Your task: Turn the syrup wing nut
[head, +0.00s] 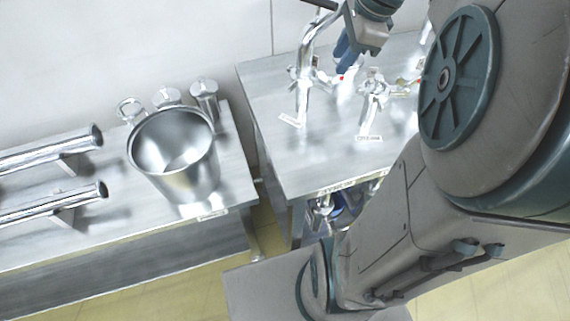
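My gripper (346,55) hangs over the right table, pointing down, with its blue fingers just right of a tall bent metal pipe (303,85). The fingers overlap one another in this view, so their opening does not show. Shiny metal fittings with small protruding parts stand on this table: one (318,77) at the pipe, just below and left of the fingers, and another (373,92) farther right. Small white labels lie by them, too small to read. I cannot tell which fitting carries the syrup wing nut, or whether the fingers touch anything.
The right steel table (300,165) has clear room at its front left. A left steel table (115,225) bears a metal bucket (185,180), several small metal vessels (204,95) and two horizontal tubes (55,203). A narrow gap separates the tables. My arm hides the right side.

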